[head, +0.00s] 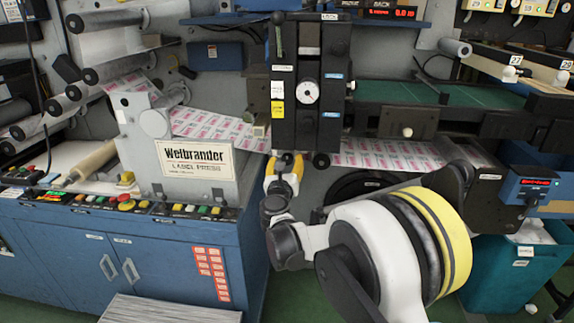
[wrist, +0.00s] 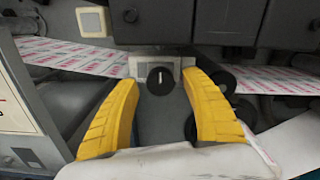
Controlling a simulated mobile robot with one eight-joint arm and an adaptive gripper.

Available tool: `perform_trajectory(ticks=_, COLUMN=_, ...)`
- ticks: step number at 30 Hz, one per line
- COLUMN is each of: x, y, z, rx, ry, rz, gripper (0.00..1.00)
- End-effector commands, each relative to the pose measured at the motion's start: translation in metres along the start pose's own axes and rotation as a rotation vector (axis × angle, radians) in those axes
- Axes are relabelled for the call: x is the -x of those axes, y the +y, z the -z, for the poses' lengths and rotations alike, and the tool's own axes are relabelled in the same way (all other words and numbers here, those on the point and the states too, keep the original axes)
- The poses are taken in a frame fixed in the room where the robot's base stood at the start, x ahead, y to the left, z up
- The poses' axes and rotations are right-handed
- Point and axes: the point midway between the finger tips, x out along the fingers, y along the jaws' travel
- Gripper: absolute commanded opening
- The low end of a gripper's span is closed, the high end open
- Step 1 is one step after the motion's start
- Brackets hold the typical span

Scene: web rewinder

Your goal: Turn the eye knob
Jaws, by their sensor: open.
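A small round black knob with a white pointer line (wrist: 160,79), which I take for the eye knob, sits on a pale block (wrist: 140,66) below a dark housing. Its pointer line stands about upright. My gripper (wrist: 159,84) is open, with a yellow finger on each side of the knob. The fingers look apart from it; how far it is in depth I cannot tell. In the head view my gripper (head: 285,161) is just under the black panel, and the knob is hard to make out between the fingers.
A black panel with a white dial (head: 308,92) stands above my gripper. A black roller end (head: 321,160) is close at its right. The printed web (head: 385,154) runs behind. The Weibrander cover (head: 190,165) stands at the left.

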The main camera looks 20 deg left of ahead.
Motion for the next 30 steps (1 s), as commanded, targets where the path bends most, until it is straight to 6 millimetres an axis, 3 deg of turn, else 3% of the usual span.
perform_trajectory(ticks=11, x=-0.0067, y=-0.0007, z=-0.0006, rx=-0.001, ry=0.0, rz=0.001, gripper=0.54)
perform_trajectory(ticks=16, x=-0.0066, y=-0.0008, z=-0.0005, rx=-0.001, ry=0.0, rz=0.001, gripper=0.02)
perform_trajectory(ticks=30, x=-0.0064, y=-0.0008, z=-0.0006, rx=-0.084, ry=0.0, rz=0.001, gripper=0.01)
